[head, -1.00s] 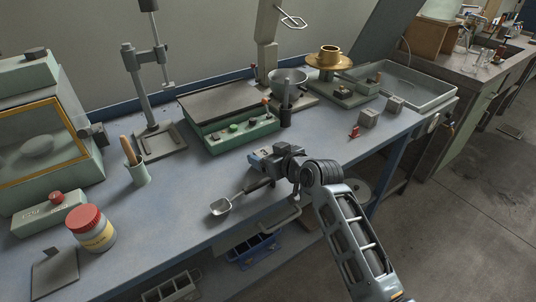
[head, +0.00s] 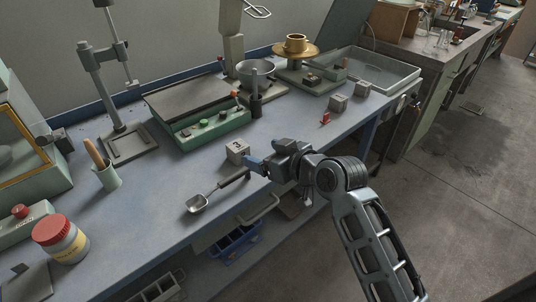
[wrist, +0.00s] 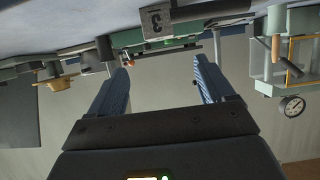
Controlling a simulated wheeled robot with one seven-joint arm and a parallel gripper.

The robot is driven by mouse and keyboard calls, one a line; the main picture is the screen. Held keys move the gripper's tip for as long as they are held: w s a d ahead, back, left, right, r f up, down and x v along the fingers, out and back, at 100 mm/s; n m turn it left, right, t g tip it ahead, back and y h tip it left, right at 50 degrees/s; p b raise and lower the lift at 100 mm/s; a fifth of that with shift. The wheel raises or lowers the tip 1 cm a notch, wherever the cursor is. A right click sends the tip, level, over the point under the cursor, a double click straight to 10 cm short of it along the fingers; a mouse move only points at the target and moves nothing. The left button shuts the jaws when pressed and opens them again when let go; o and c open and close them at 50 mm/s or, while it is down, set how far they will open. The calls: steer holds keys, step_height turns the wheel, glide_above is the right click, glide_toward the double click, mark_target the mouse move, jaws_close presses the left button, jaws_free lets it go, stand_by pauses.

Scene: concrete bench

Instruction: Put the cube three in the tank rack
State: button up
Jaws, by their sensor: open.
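The cube three (head: 238,151) is a small grey block standing on the blue-grey bench top. It also shows in the wrist view (wrist: 157,22), upside down with a "3" on its face, ahead of the fingertips. My gripper (head: 254,164) is open and empty, just right of the cube in the head view; its blue fingers show apart in the wrist view (wrist: 160,66). Whether a finger touches the cube, I cannot tell. A blue divided rack (head: 233,244) sits on the shelf below the bench, and a grey tank-like tray (head: 411,76) at the back right; which is the tank rack is unclear.
A scoop (head: 197,204) lies in front of the cube. A green control box (head: 207,130) stands behind. Two more grey cubes (head: 338,103) (head: 363,89) and a small red item (head: 325,119) lie to the right. A red-lidded jar (head: 60,239) stands at the left.

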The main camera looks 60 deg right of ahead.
steer(key=shift+s+a+r, duration=0.1)
steer(key=shift+s+a, duration=0.05)
steer(key=shift+s, duration=0.2)
steer(key=s+a+f+n+t+y, duration=0.1)
steer(key=s+a, duration=1.6)
steer(key=s, duration=0.3)
steer(key=shift+s+a+f+n+y, duration=0.2)
steer(key=shift+s+a+n+y, duration=0.1)
steer(key=shift+y, duration=0.1)
steer(key=s+r, duration=0.1)
steer(key=s, duration=0.1)
steer(key=s+a+r+n+y, duration=0.1)
steer(key=s+r, duration=0.1)
steer(key=s+a+r+y, duration=0.1)
steer(key=s, duration=0.1)
steer(key=shift+s+a+r+n+t, duration=0.1)
steer(key=shift+a+r+n+t, duration=0.1)
steer(key=shift+n+t, duration=0.15)
